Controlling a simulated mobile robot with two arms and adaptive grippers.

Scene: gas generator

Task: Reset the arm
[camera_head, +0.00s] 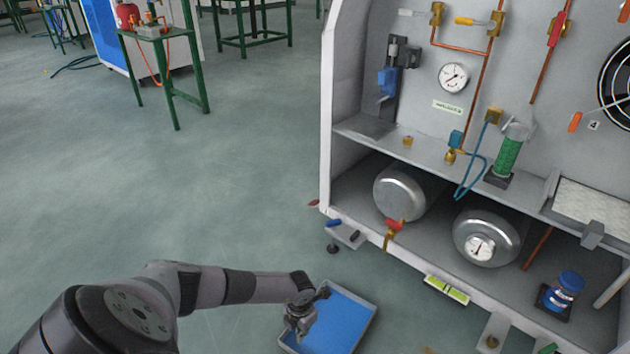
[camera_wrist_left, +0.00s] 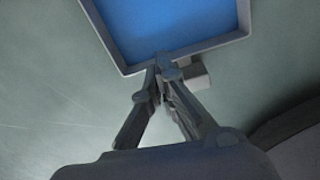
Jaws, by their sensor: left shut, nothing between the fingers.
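My left arm comes in from the lower left in the head view. Its gripper (camera_head: 322,294) is over the left side of a blue tray with a grey rim (camera_head: 362,335). In the left wrist view, the left gripper (camera_wrist_left: 162,62) has its fingertips together with nothing between them. They overlap the near edge of the tray (camera_wrist_left: 205,48) in that view; I cannot tell whether they touch it. My right gripper is not in view.
A large grey panel cabinet (camera_head: 328,110) stands at the right, with gauges, pipes, two metal cylinders and a blue-capped jar (camera_head: 567,287) on its shelves. A green level (camera_head: 447,289) is at its lower edge. Open floor lies at the left. Green-framed tables (camera_head: 172,80) stand farther back.

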